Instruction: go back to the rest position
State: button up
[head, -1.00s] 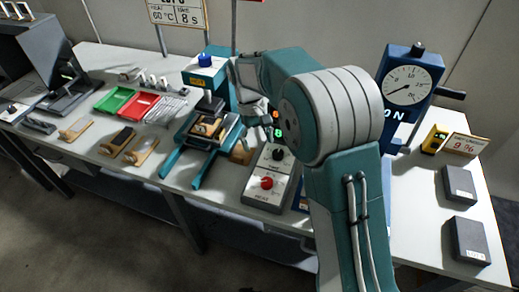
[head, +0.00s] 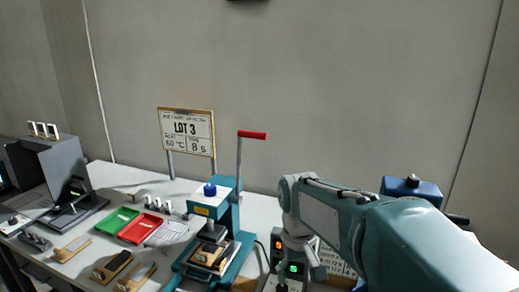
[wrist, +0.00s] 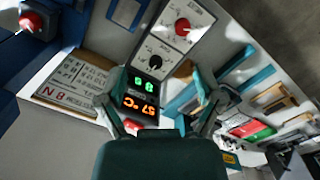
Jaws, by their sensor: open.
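My gripper (head: 302,264) hangs at the end of my teal and grey arm, right of the press in the head view. In the wrist view my gripper (wrist: 157,82) is open, with its two fingers spread and nothing between them. Behind the fingers is a controller box (wrist: 178,32) with a red knob, a black knob and lit green and orange digits. The lit digits of the controller (head: 293,268) also show beside my gripper in the head view. My forearm hides part of the blue gauge box (head: 411,187).
The teal press (head: 225,215) with its red-tipped lever stands left of my gripper. Green (head: 117,221) and red (head: 140,228) trays lie farther left. The LOT 3 sign (head: 187,132) stands behind the table. The space above the table's left half is clear.

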jog(key=s+d+r+m+t, duration=0.1)
jog(key=s+d+t, duration=0.2)
jog(key=s, duration=0.5)
jog(key=s+d+r+m+t, duration=0.1)
jog(key=s+d+m+t, duration=0.1)
jog(key=s, duration=0.6)
jog(key=shift+s+d+t, duration=0.15)
jog(key=shift+d+t, duration=0.35)
jog(key=shift+d, duration=0.7)
